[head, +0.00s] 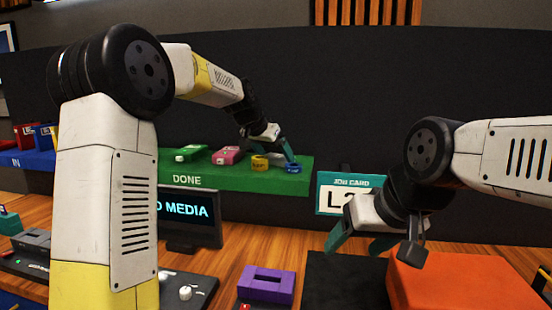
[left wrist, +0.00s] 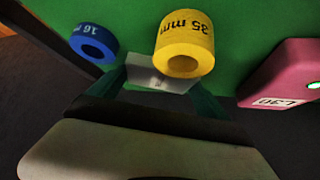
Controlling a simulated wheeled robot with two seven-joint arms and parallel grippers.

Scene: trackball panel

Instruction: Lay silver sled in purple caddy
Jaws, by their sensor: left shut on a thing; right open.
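The purple caddy (head: 250,285), a block with a slot in its top, stands on the wooden desk at the bottom middle of the head view. My left gripper (head: 287,150) is over the right end of the green DONE shelf, near the blue ring. In the left wrist view its teal fingers are shut on a pale grey block (left wrist: 162,79), which looks like the silver sled. The sled is partly hidden behind the yellow roll there, and I cannot make it out in the head view. My right gripper (head: 377,245) is open and empty above the dark mat, right of the caddy.
The green DONE shelf (head: 230,180) bears a yellow roll (head: 260,163), a blue ring (head: 293,168), a pink case (head: 227,156) and a green item (head: 190,153). A screen (head: 190,218) stands behind the caddy. An orange block (head: 455,285) lies right.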

